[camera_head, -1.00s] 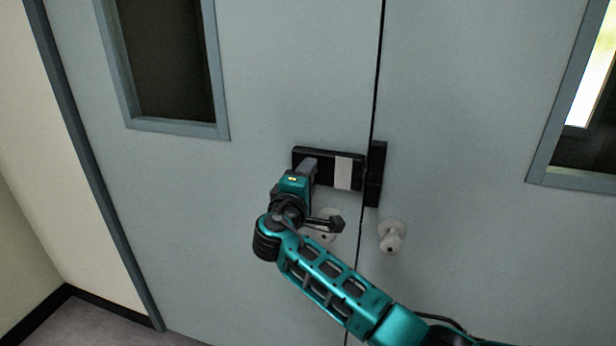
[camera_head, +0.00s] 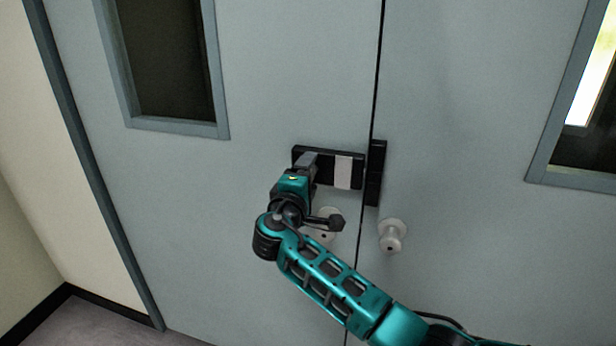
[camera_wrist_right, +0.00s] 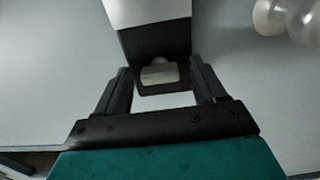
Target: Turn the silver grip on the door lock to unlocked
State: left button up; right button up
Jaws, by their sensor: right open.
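The door lock is a black box (camera_head: 326,154) with a pale panel (camera_head: 343,172) on the left door leaf. Its black end piece (camera_head: 376,172) sits across the door seam. My right gripper (camera_head: 309,163) is at the left end of the lock and hides the silver grip in the head view. In the right wrist view, the silver grip (camera_wrist_right: 159,72) shows on the lock's black face (camera_wrist_right: 155,42), between the open fingers of my right gripper (camera_wrist_right: 160,80). A gap shows on each side of the grip. My left gripper is not in view.
Round pale knobs sit below the lock, one on the right leaf (camera_head: 392,236) and one on the left leaf (camera_head: 325,236), partly hidden by my wrist. A framed window (camera_head: 170,60) is at upper left. The door surface around the lock is otherwise clear.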

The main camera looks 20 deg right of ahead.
jog(key=v, duration=1.3)
jog(key=shift+b, duration=0.45)
